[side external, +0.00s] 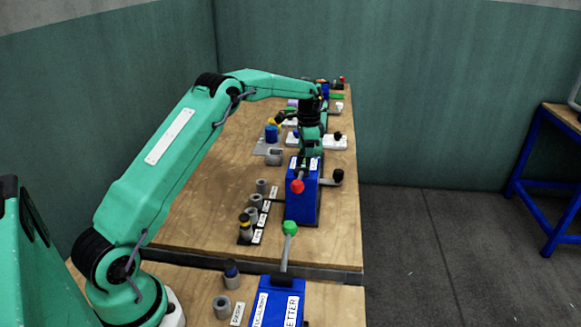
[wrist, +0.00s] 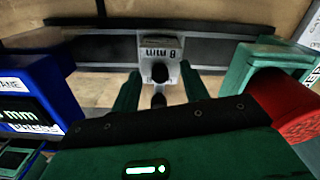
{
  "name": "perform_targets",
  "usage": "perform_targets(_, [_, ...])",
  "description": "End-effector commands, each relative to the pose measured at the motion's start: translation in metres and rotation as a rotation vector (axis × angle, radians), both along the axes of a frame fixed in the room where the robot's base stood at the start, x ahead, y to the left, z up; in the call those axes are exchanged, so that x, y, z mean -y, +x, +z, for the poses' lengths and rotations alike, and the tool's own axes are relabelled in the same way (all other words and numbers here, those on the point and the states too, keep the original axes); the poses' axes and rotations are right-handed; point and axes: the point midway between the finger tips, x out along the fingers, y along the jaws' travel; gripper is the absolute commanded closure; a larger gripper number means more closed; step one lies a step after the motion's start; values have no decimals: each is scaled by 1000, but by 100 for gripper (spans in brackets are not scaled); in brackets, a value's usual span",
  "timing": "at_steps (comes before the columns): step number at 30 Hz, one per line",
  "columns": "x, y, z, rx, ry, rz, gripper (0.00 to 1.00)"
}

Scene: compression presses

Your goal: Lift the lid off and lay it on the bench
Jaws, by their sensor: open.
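No part is clearly marked as a lid. In the wrist view, a grey block labelled "8 mm" (wrist: 161,48) with a black knob (wrist: 160,73) lies ahead of my fingers; I cannot tell whether it is the lid. My gripper (wrist: 158,90) is open, with one green finger on each side of the knob and a visible gap to each. A second dark rounded part (wrist: 158,101) shows between the fingers, partly hidden by the gripper body. In the side view my gripper hangs over the bench (side external: 205,187), beside or behind a blue press (side external: 303,205); its fingertips are hard to make out.
In the wrist view a blue box (wrist: 35,95) stands left and a green box (wrist: 262,70) right, near a red part (wrist: 290,105). A dark bar (wrist: 95,49) crosses behind. In the side view, grey cylinders (side external: 262,186) and a green-knobbed lever (side external: 289,229) stand nearer.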

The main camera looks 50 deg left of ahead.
Motion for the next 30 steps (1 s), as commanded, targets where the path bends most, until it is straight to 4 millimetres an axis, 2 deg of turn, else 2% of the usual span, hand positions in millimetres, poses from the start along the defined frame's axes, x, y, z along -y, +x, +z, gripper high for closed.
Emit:
perform_targets(17, [0,0,-4,1,0,0,55])
perform_targets(24, [0,0,-4,1,0,0,100])
perform_targets(30, [0,0,-3,1,0,0,100])
